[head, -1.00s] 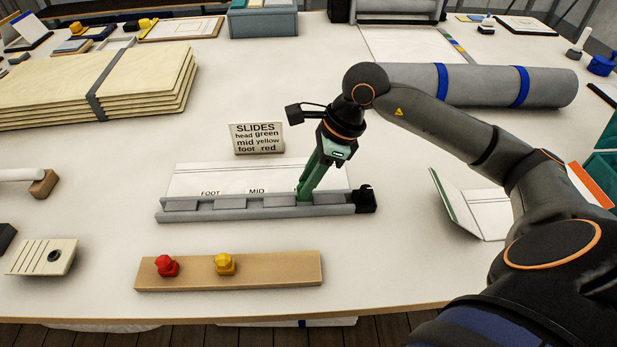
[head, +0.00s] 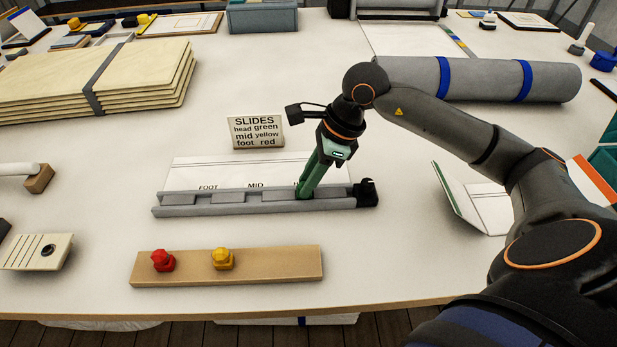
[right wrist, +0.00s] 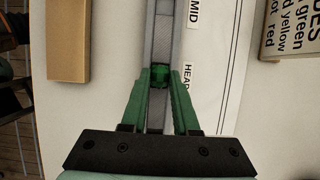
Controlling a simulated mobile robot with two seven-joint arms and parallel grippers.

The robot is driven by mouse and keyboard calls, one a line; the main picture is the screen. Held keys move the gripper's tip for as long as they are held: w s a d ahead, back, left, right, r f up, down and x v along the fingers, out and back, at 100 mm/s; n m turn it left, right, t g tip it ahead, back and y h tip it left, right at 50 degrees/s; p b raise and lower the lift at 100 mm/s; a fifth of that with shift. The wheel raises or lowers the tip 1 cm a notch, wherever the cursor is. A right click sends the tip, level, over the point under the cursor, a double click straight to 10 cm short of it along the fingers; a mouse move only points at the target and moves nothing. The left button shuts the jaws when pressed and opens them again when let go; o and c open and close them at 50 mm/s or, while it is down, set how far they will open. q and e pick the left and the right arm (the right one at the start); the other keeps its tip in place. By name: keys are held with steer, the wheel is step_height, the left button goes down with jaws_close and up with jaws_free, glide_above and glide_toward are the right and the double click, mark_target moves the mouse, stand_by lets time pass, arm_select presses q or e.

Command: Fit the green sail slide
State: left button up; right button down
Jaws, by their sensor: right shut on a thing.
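My right gripper (head: 304,194) points down at the right-hand part of the grey track (head: 212,208). Its green fingers are shut on the green slide (right wrist: 159,75), which shows between the fingertips in the right wrist view, over the track's channel. The fingers hide the slide in the head view. I cannot tell how deep it sits. The white sail sheet (head: 225,174) behind the track reads FOOT, MID and, partly hidden in the head view, HEAD; the slide is by HEAD. My left gripper is not in view.
A wooden strip (head: 290,265) in front holds a red slide (head: 162,260) and a yellow slide (head: 222,258). A card (head: 255,132) behind reads head green, mid yellow, foot red. A black block (head: 367,192) closes the track's right end. Stacked boards (head: 150,80) lie at back left.

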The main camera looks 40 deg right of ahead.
steer(key=c, duration=0.6)
jaws_free()
steer(key=shift+r+p, duration=2.4)
steer(key=shift+r, duration=1.15)
